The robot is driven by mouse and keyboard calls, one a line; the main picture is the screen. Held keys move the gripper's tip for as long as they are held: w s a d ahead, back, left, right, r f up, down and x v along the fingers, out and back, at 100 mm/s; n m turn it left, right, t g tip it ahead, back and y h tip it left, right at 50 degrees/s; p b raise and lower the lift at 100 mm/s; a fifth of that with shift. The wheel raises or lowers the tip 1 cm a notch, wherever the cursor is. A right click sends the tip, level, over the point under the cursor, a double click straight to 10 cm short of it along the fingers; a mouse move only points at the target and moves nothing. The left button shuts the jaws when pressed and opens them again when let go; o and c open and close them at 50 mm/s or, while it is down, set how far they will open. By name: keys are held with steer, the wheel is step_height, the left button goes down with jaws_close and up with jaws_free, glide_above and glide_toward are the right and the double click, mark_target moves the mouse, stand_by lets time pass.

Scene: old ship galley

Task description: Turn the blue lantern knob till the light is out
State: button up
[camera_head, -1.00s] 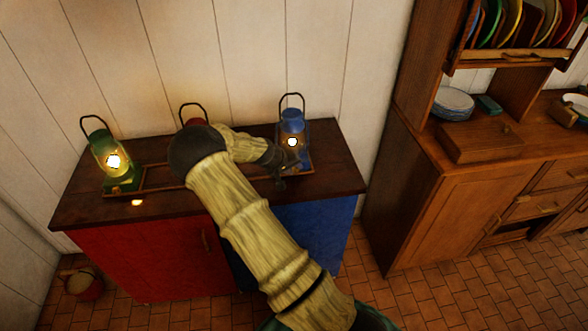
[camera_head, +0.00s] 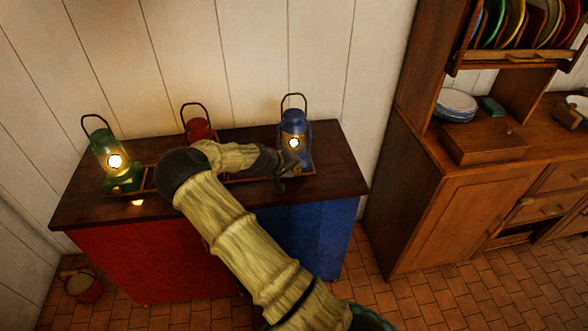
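The blue lantern (camera_head: 296,123) stands upright at the right end of a tray on the cabinet top, and its light glows. My gripper (camera_head: 284,184) is at the lower front left of the blue lantern, close to its base. The gripper looks small and dark here, so I cannot tell whether its fingers are open or shut, or whether they touch the lantern. The knob is not distinguishable; the gripper may cover it.
A lit green lantern (camera_head: 116,158) stands at the left end of the tray (camera_head: 149,180). A red lantern (camera_head: 199,128) stands between, partly hidden by my arm. The dark cabinet top (camera_head: 334,165) is clear at the right. A wooden dresser (camera_head: 440,190) stands further right.

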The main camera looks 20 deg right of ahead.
steer(key=shift+a, duration=0.1)
stand_by(0.4)
steer(key=shift+d+r+m+t+y+p, duration=0.15)
steer(key=shift+m+y+p, duration=0.1)
steer(key=shift+y+p, duration=0.5)
steer(key=shift+d+m+t+y+p, duration=0.15)
steer(key=shift+m+y+p, duration=0.2)
steer(key=shift+y, duration=0.7)
steer(key=shift+s+d+t+y, duration=0.1)
steer(key=shift+d+t+y, duration=0.05)
steer(key=shift+y, duration=0.45)
steer(key=shift+d+t+y, duration=0.1)
steer(key=shift+t+y, duration=0.05)
steer(key=shift+y, duration=0.45)
steer(key=shift+s+d+m+t+y+b, duration=0.1)
steer(key=shift+d+m+t+y+b, duration=0.1)
steer(key=shift+y, duration=0.45)
steer(key=shift+d+m+t+y+b, duration=0.1)
steer(key=shift+m+t+y, duration=0.1)
steer(key=shift+y, duration=0.45)
steer(key=b+v, duration=0.2)
steer(key=v, duration=1.5)
steer(key=s+a+r+n+g+p, duration=0.1)
steer(key=s+a+r+p, duration=0.3)
steer(key=s+a, duration=1)
steer(key=shift+s+a+n+g, duration=0.3)
steer(key=shift+s+a+n, duration=0.1)
steer(key=shift+a+n, duration=0.4)
